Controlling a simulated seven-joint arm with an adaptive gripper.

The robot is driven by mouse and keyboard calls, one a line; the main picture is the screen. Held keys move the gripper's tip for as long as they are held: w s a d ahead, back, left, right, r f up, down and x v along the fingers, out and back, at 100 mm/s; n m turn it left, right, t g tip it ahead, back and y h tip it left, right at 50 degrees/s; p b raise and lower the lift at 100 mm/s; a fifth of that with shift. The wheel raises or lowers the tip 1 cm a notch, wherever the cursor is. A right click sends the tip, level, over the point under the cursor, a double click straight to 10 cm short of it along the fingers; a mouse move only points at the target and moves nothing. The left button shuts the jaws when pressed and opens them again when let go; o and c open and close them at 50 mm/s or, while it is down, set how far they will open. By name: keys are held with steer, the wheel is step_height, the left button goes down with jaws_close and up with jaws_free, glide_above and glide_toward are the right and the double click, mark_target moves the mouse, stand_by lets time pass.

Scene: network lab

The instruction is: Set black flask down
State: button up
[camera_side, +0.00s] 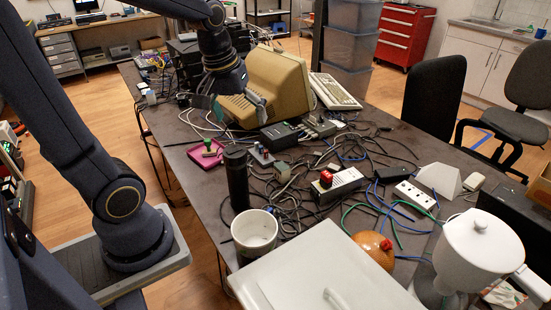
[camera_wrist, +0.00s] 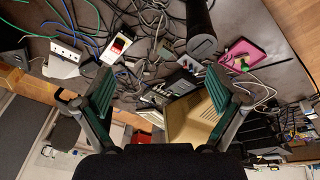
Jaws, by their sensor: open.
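The black flask (camera_side: 237,180) stands upright on the dark table near its front left edge, behind a white cup. It also shows in the wrist view (camera_wrist: 201,32) at the top, as a dark cylinder beyond the fingers. My gripper (camera_side: 232,103) is above the table by the beige monitor, behind the flask and apart from it. In the wrist view the gripper's two green-padded fingers (camera_wrist: 160,88) are spread wide with nothing between them.
A white cup (camera_side: 254,232) stands close in front of the flask. A pink tray (camera_side: 208,155) lies left of it. The beige monitor (camera_side: 279,80) stands beside my gripper. Tangled cables (camera_side: 290,190), a power strip (camera_side: 415,195) and an orange ball-like object (camera_side: 374,249) crowd the table.

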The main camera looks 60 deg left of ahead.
steer(key=s+d+r+m+t, duration=0.2)
steer(key=s+d+r+m, duration=0.1)
steer(key=s+d+m, duration=0.4)
steer(key=shift+d+m+t+h, duration=0.3)
steer(key=shift+d+m+t, duration=0.1)
steer(key=shift+s, duration=0.1)
stand_by(0.6)
